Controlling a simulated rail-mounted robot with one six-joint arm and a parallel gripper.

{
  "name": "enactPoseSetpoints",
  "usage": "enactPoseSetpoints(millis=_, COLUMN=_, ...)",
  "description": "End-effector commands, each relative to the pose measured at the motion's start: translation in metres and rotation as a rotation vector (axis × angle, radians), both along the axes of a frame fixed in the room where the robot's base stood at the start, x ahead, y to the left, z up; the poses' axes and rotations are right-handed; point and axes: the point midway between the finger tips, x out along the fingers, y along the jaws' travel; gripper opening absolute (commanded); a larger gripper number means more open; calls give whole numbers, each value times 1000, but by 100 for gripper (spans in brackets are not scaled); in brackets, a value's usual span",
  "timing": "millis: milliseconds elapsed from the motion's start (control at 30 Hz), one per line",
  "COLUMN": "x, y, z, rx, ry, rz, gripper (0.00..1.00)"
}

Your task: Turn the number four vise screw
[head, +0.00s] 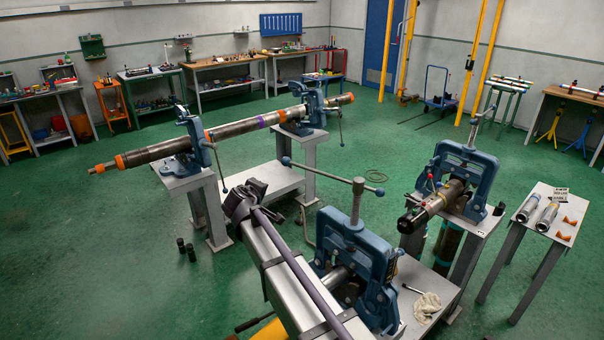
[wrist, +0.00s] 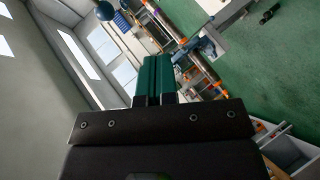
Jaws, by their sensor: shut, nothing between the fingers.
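In the head view, the nearest blue pipe vise (head: 372,262) stands in front, with an upright screw (head: 358,203) and a crossbar handle (head: 325,173) ending in blue balls. Another blue vise (head: 468,160) at the right holds a dark pipe (head: 437,203). Two more vises, a left one (head: 188,140) and a farther one (head: 310,105), hold a long pipe (head: 240,127). I cannot read which is number four. In the wrist view, my gripper (wrist: 158,62) is shut and empty, its green fingers together.
My grey arm crosses the front left of the nearest vise. A small table (head: 545,222) with metal and orange parts stands right. A white rag (head: 427,306) lies beside the nearest vise. Green floor (head: 90,265) is clear at left.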

Motion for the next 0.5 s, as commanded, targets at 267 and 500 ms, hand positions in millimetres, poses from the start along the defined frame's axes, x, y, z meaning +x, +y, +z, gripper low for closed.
enactPoseSetpoints(millis=267, x=-9, y=-59, z=42, rx=-422, ry=-71, rz=-315, gripper=0)
enactPoseSetpoints(millis=500, x=1, y=-67, z=38, rx=-417, ry=-69, rz=-320, gripper=0)
